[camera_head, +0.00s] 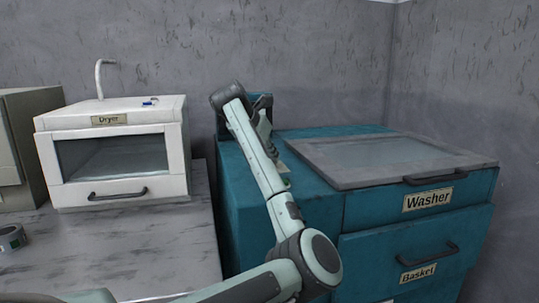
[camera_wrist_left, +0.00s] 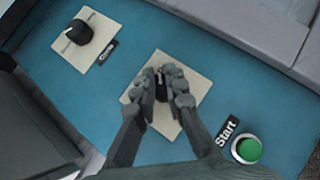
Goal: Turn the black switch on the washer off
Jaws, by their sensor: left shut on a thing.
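The washer (camera_head: 400,225) is a teal cabinet with a grey-framed glass lid, at the right of the head view. In the left wrist view its teal panel (camera_wrist_left: 200,50) carries a square cream plate (camera_wrist_left: 193,88) with a small black switch (camera_wrist_left: 161,92) on it. My left gripper (camera_wrist_left: 163,84) is over this plate with its fingers shut on the black switch. The fingers hide most of the switch, so I cannot tell its setting. In the head view my left arm covers much of the panel. My right gripper is not in view.
On the panel, a black round knob (camera_wrist_left: 79,32) sits on another cream plate, and a green button (camera_wrist_left: 248,150) sits beside a "Start" label (camera_wrist_left: 227,132). A white dryer (camera_head: 115,150) stands on the grey table (camera_head: 130,245) to the left. A basket drawer (camera_head: 410,260) is below the lid.

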